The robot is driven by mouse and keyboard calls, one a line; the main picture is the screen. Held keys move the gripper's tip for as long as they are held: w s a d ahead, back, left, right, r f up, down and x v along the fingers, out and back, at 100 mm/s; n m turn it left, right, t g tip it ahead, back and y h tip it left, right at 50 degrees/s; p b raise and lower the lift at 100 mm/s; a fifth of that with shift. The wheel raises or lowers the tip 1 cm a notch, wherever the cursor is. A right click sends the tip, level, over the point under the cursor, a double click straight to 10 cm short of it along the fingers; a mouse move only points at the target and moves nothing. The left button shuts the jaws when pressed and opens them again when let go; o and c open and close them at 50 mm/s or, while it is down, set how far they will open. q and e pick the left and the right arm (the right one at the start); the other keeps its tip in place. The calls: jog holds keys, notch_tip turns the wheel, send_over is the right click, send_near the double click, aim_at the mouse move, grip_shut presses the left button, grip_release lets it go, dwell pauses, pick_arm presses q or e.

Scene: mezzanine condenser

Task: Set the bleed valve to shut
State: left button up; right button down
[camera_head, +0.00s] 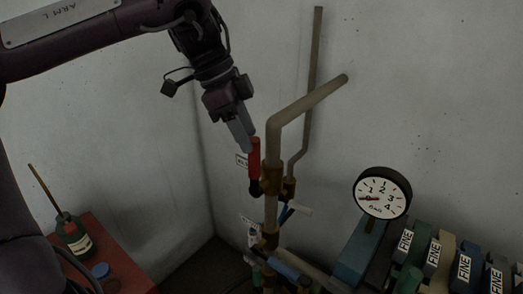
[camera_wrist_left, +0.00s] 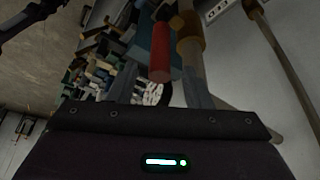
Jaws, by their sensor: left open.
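A valve with a red lever handle (camera_head: 254,158) sits on the vertical pipe by the corner. Its handle stands upright, nearly in line with the pipe. A small white label (camera_head: 242,160) is beside it, partly hidden and too small to read surely. My left gripper (camera_head: 248,141) reaches down from above, its fingertips at the top of the red handle. In the left wrist view the red handle (camera_wrist_left: 160,55) shows between the open fingers (camera_wrist_left: 161,78); I cannot tell whether they touch it. My right gripper is not in view.
A bent pipe (camera_head: 305,103) runs to the wall just right of the gripper. A pressure gauge (camera_head: 382,193) reads near 0. A red surface (camera_head: 125,278) with a dark bottle (camera_head: 73,235) is at lower left. Labelled binders (camera_head: 438,255) fill the lower right.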

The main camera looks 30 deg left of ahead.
aim_at(257, 156)
pick_arm(q)
jog(key=p+x, duration=0.1)
jog(key=x, duration=0.4)
jog(key=shift+f+p, duration=0.1)
jog(key=shift+p, duration=0.25)
jog(key=shift+w+d+f, duration=0.15)
jog(key=shift+d+f, duration=0.1)
jog(key=shift+f, duration=0.3)
jog(key=shift+c, duration=0.2)
grip_shut()
